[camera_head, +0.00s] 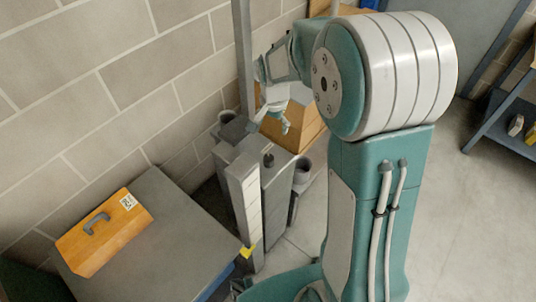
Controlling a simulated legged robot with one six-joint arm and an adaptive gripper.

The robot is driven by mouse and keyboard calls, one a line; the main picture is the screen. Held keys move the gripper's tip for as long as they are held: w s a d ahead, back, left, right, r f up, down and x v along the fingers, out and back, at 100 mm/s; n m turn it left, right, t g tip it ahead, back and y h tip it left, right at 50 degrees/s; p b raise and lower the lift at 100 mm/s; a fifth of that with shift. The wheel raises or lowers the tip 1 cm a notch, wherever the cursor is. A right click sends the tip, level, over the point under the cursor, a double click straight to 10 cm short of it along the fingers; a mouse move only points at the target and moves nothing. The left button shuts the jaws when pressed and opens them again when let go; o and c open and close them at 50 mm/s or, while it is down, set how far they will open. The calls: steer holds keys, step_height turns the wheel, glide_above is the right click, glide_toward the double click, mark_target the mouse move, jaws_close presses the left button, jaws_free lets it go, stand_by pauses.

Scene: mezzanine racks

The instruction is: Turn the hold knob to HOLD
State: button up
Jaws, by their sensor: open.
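A small dark knob (268,159) stands on top of a grey cabinet (275,195) near the wall, left of my arm. It may be the hold knob, but its setting and any HOLD label are too small to read. My gripper (271,122) is open and appears empty. It points downward and shows above and behind the knob in the picture, apart from it. An orange-brown wooden box (300,125) shows behind the gripper. My own arm hides part of the area to the right.
A grey table (165,240) at lower left bears an orange case (105,232) with a handle. A grey post (243,60) rises beside the cabinet. Dark cylindrical cups (302,170) stand by it. A blue-grey shelf (505,120) is at right; the floor between is clear.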

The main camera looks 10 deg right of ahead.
steer(key=m+g, duration=0.1)
steer(key=m, duration=0.1)
glide_toward(269, 157)
steer(key=shift+w+a, duration=0.1)
step_height(269, 157, down, 11)
steer(key=shift+r, duration=0.2)
steer(key=c, duration=1.1)
